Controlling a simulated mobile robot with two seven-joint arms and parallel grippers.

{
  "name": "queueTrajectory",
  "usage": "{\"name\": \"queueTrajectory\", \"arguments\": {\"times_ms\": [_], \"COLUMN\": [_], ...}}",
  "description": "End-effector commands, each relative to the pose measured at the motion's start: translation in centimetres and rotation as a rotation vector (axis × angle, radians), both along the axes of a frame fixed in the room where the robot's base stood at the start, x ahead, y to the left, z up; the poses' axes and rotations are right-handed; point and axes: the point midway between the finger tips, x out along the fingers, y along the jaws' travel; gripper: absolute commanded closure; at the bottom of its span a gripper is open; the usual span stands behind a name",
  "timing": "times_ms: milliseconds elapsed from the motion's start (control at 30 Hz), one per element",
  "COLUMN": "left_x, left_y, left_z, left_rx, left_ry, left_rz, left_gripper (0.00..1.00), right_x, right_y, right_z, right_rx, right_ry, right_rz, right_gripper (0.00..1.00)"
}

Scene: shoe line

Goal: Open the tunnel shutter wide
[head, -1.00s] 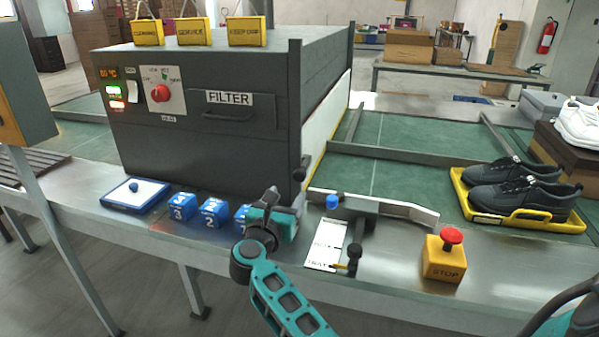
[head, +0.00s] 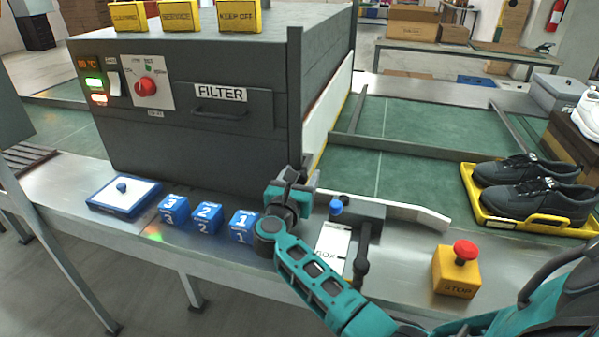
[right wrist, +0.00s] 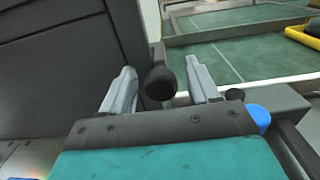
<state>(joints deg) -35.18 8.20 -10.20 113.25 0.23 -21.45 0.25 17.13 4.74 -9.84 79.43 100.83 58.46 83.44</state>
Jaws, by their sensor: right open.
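The tunnel (head: 190,120) is a large dark grey box. A pale panel (head: 333,98), which looks like the shutter, closes its right end behind a dark upright post (head: 294,90). My right gripper (head: 296,170) is at the foot of that post, near the tunnel's front right corner. In the right wrist view, a round black knob (right wrist: 160,83) lies between the open fingers of the right gripper (right wrist: 160,67), with gaps on both sides. In the head view the gripper hides the knob. My left gripper is not in view.
Blue numbered cubes (head: 207,216) and a blue-rimmed tray (head: 124,197) stand along the front. A guide arm with a blue knob (head: 336,207) and a yellow stop button box (head: 457,270) are to the right. Black shoes sit in a yellow tray (head: 480,212) on the green belt.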

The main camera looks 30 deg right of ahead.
Motion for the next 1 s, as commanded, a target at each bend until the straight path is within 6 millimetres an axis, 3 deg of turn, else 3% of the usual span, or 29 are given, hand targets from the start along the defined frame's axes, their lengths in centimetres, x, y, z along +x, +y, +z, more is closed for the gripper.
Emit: {"name": "queueTrajectory", "arguments": {"times_ms": [267,867,1000], "left_x": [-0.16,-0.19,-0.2], "left_y": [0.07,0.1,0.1], "left_z": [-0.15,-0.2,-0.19], "left_rx": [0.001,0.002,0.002], "left_ry": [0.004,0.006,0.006], "left_rz": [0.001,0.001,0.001], "left_gripper": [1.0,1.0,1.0], "right_x": [-0.02,-0.01,0.0], "right_y": [-0.04,-0.03,-0.04], "right_z": [-0.04,0.0,0.01], "right_rx": [0.0,0.0,0.0], "right_ry": [0.0,0.0,0.0], "right_rz": [0.0,0.0,0.0], "right_gripper": [0.41,0.98,1.0]}}
